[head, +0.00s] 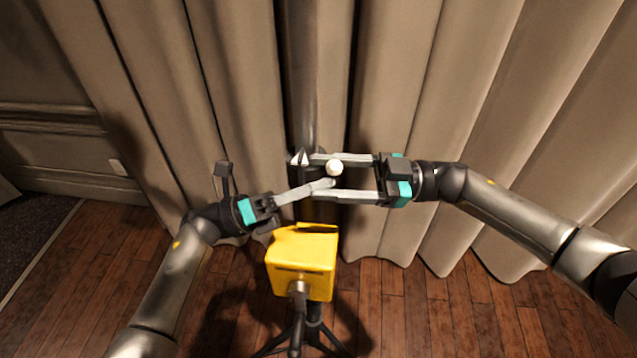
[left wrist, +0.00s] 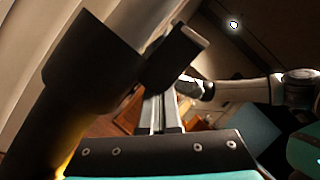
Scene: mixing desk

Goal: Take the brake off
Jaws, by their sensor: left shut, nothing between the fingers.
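A white ball knob (head: 334,168) shows in the head view above a yellow box (head: 303,262); what it is fixed to is hidden, and I cannot tell whether it belongs to the brake. My left gripper (head: 329,183) is shut and empty, its fingertips just below the knob; I cannot tell if they touch it. My right gripper (head: 316,177) is open, its two fingers apart above and below the knob, which lies nearer the upper finger. The left wrist view shows my left fingers (left wrist: 160,108) together, beside a large dark cylinder (left wrist: 85,85).
The yellow box stands on a black tripod (head: 312,335). A dark post (head: 318,70) rises behind my grippers in front of a beige curtain (head: 400,80). The wooden floor (head: 410,310) is clear at the lower right. My two arms are close together.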

